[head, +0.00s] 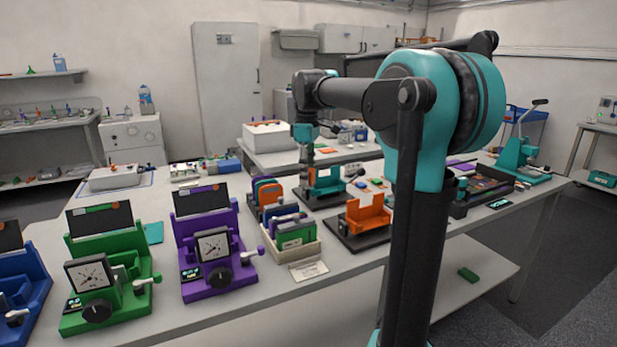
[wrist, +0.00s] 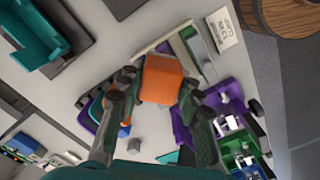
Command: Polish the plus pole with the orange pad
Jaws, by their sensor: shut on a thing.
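My gripper (wrist: 158,86) is shut on an orange pad (wrist: 162,79), a block held between its two fingers in the wrist view. In the head view my gripper (head: 306,165) points down above the table, near the teal cradle (head: 327,182); the pad cannot be made out there. Below the pad in the wrist view is a cream box (wrist: 152,46) with upright flat cells, partly hidden by the pad and fingers. The same cream box (head: 306,252) shows in the head view. I cannot make out a plus pole in either view.
An orange cradle (head: 365,217) on a dark base stands right of the cream box. Purple (head: 215,245) and green (head: 108,265) dial devices stand to the left. A card (head: 308,270) lies near the front edge.

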